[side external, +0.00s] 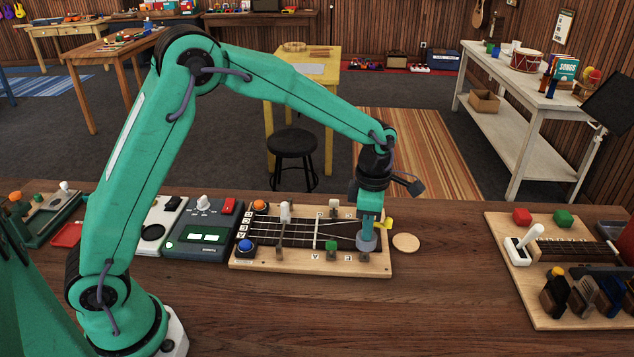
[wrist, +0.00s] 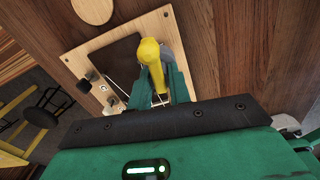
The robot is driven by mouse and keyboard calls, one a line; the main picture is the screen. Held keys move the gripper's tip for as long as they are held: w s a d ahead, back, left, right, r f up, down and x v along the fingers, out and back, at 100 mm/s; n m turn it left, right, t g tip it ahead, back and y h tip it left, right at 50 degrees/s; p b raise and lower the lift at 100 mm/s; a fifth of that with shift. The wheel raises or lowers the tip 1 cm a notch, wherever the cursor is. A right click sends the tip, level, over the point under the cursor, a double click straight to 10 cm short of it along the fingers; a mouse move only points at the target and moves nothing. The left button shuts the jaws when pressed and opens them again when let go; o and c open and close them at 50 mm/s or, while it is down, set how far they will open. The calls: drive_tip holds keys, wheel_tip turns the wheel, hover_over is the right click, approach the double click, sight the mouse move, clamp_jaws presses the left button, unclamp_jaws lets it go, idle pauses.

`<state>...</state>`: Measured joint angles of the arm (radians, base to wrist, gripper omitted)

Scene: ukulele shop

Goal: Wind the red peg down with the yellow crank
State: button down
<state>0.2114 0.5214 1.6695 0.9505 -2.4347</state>
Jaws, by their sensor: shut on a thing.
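The pale wooden string board (side external: 300,265) lies on the bench with strings, an orange knob (side external: 260,206), a blue knob (side external: 246,245) and a green peg (side external: 331,245). My gripper (side external: 368,232) points down over its right end, above a grey round part. In the wrist view my gripper (wrist: 160,80) is shut on the yellow crank (wrist: 150,52), which lies between the green fingers. In the side view a bit of the yellow crank (side external: 386,224) sticks out to the right of the fingers. I cannot make out the red peg; my gripper covers that end of the board.
A round wooden disc (side external: 406,242) lies just right of the board. A grey box with a red switch (side external: 203,228) stands close on the left. A second board (side external: 535,305) with a white lever is at far right. Bench between them is clear.

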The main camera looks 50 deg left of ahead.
drive_tip(key=shift+f, duration=0.75)
idle(0.9)
idle(0.4)
drive_tip(key=shift+m, duration=1.5)
drive_tip(key=shift+m, duration=1.5)
drive_tip(key=shift+m, duration=1.4)
